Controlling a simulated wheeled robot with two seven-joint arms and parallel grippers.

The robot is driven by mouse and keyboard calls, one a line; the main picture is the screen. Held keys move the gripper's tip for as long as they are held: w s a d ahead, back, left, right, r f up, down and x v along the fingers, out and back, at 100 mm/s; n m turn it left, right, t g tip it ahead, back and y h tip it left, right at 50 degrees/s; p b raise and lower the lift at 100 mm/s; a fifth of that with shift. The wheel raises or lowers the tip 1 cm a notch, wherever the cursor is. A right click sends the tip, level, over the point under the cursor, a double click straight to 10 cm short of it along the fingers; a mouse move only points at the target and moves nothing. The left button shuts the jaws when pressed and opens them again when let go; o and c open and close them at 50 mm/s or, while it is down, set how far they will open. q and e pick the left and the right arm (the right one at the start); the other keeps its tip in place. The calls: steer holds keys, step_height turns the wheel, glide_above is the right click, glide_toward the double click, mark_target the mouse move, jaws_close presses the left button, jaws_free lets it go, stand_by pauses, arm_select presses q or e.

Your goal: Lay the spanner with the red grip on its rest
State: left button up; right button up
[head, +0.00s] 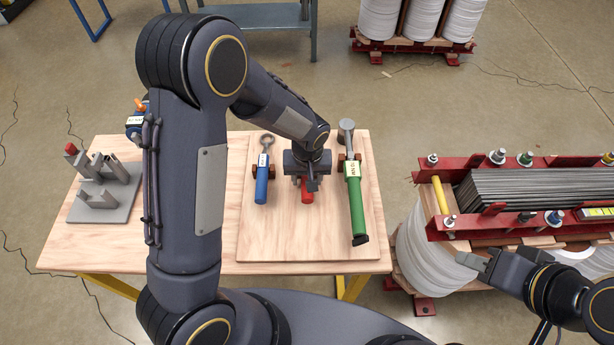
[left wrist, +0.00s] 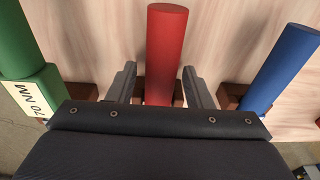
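The spanner with the red grip (head: 307,192) lies on the wooden board between the blue-gripped and green-gripped tools. Its head end is hidden behind my left arm and gripper. In the left wrist view the red grip (left wrist: 166,50) runs between brown blocks of a rest (left wrist: 180,95). My left gripper (head: 309,184) is above it, pointing down. Its fingers (left wrist: 160,85) stand on either side of the red grip, with a narrow gap showing beside it, so it looks open. My right gripper (head: 476,259) is empty, its fingertips apart, beside the white coil at the right.
A blue-gripped spanner (head: 262,180) and a green torque tool (head: 355,200) lie close on either side. A grey stand (head: 105,195) is on the table's left. The red-framed core (head: 520,185) with white coils is at the right. The board's front (head: 300,240) is clear.

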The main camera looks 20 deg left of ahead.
arm_select(q)
steer(key=shift+o, duration=0.3)
steer(key=r, duration=0.7)
steer(key=shift+s+d+r, duration=0.15)
steer(key=shift+s+r, duration=0.2)
steer(key=shift+r, duration=0.05)
